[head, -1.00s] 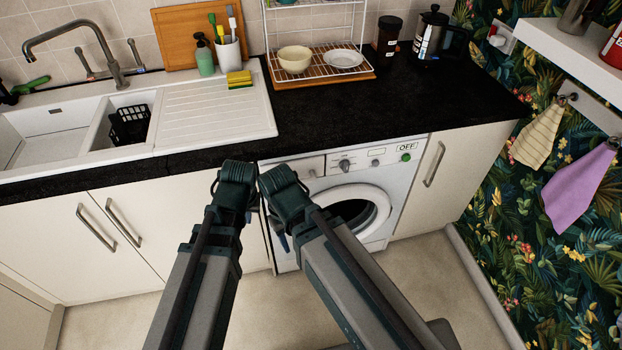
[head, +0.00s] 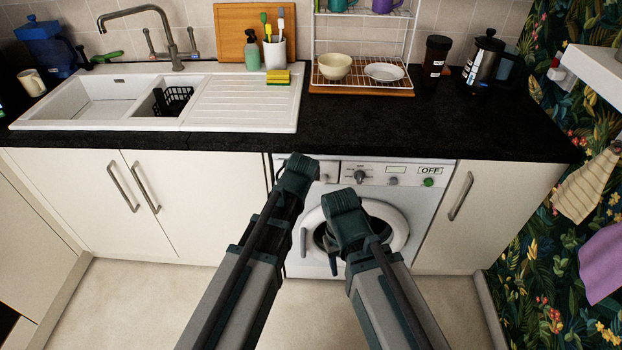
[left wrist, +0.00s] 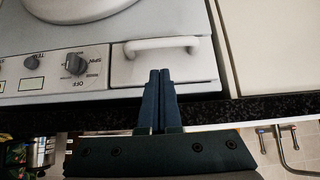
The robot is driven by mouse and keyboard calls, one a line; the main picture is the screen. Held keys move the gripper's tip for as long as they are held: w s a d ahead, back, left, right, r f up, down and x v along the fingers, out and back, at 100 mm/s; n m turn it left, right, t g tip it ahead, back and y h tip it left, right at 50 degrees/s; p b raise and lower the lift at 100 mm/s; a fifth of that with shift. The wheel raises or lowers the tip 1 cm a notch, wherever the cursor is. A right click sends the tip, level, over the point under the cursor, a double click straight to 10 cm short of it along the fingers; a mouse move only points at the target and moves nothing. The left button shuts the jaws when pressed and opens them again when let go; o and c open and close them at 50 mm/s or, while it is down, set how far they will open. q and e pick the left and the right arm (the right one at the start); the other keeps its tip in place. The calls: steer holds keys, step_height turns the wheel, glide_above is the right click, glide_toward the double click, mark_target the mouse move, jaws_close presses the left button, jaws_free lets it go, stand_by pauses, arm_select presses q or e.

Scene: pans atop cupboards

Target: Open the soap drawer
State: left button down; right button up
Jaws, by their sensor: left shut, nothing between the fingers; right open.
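The washing machine (head: 398,195) stands under the black counter with its round door shut. Its soap drawer (head: 327,172) is at the top left of the front panel, partly hidden by my left arm in the head view. In the left wrist view, which is upside down, the soap drawer (left wrist: 180,68) looks closed and has a white bar handle (left wrist: 162,47). My left gripper (left wrist: 158,75) is shut and empty, its fingertips close to the handle; I cannot tell if they touch. My right gripper (head: 334,265) is open in front of the round door, its fingers mostly hidden.
The black counter (head: 430,125) overhangs just above the drawer. A cupboard with a bar handle (head: 461,196) is right of the machine, and a double cupboard (head: 75,190) is at the left. The sink (head: 90,100) is above it. The floor in front is clear.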

arm_select(q)
steer(key=b+x, duration=0.7)
steer(key=x, duration=0.3)
steer(key=shift+d, duration=0.1)
steer(key=shift+s, duration=0.1)
arm_select(e)
step_height(320, 180, down, 7)
steer(key=shift+f, duration=0.15)
steer(key=shift+s, duration=0.1)
